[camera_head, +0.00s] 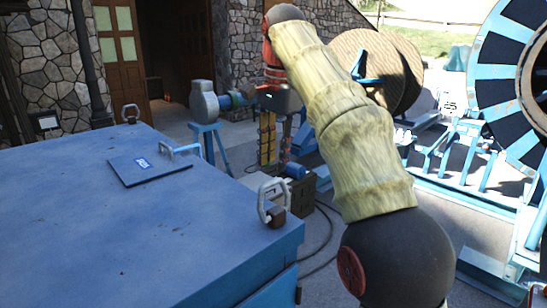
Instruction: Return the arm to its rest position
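My arm (350,130) rises from the dark shoulder joint at the lower right, in a tan, wrinkled sleeve, to a dark elbow near the top centre. From there it bends down past a red-orange section to a dark part (278,98) towards its end. My gripper's fingers cannot be told apart from the machinery behind them, so I cannot see whether they are open or shut. No held object can be made out.
A large blue cabinet (95,225) with metal handles and a small blue panel (148,168) fills the lower left. A wooden cable reel (378,65) stands behind my arm. A blue-and-black reel (505,50) stands at right. Some concrete floor shows between.

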